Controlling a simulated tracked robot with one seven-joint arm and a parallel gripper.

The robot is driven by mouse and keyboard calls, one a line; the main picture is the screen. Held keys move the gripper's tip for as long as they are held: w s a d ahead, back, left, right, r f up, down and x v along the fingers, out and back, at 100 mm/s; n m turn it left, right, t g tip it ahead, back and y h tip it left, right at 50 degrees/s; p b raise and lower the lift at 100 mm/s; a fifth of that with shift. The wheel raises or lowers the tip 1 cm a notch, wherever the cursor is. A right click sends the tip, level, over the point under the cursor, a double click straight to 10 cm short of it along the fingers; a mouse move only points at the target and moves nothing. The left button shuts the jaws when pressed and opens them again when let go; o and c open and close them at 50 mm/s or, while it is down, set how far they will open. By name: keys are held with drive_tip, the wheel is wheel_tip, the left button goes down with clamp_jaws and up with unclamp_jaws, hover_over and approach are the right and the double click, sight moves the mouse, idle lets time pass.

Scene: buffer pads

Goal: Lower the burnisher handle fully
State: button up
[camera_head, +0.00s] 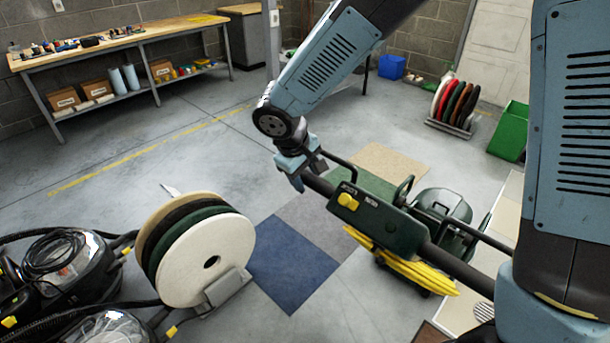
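The burnisher (440,215) is a dark green machine right of centre, with yellow cable hanging under its control head. Its handle has a green control box (365,210) with yellow switches and a black grip bar (318,184) at the left end. The handle is raised above the floor and slopes down to the right in the picture. My gripper (305,174) is at the left end of the grip bar, with its fingers around or right beside it. I cannot tell whether the fingers are closed on the bar. My arm hides part of the scene behind it.
A rack of round pads (205,258) stands at the lower left, beside black vacuums (65,270). Carpet samples (290,262) lie below the handle. More pads (456,104) and a green bin (510,132) are at the back right. A workbench (130,40) lines the back wall.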

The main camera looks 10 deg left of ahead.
drive_tip(key=shift+o, duration=0.5)
drive_tip(key=shift+r, duration=0.1)
drive_tip(key=shift+a+r, duration=0.1)
drive_tip(key=shift+r, duration=0.1)
drive_tip(key=v, duration=1.3)
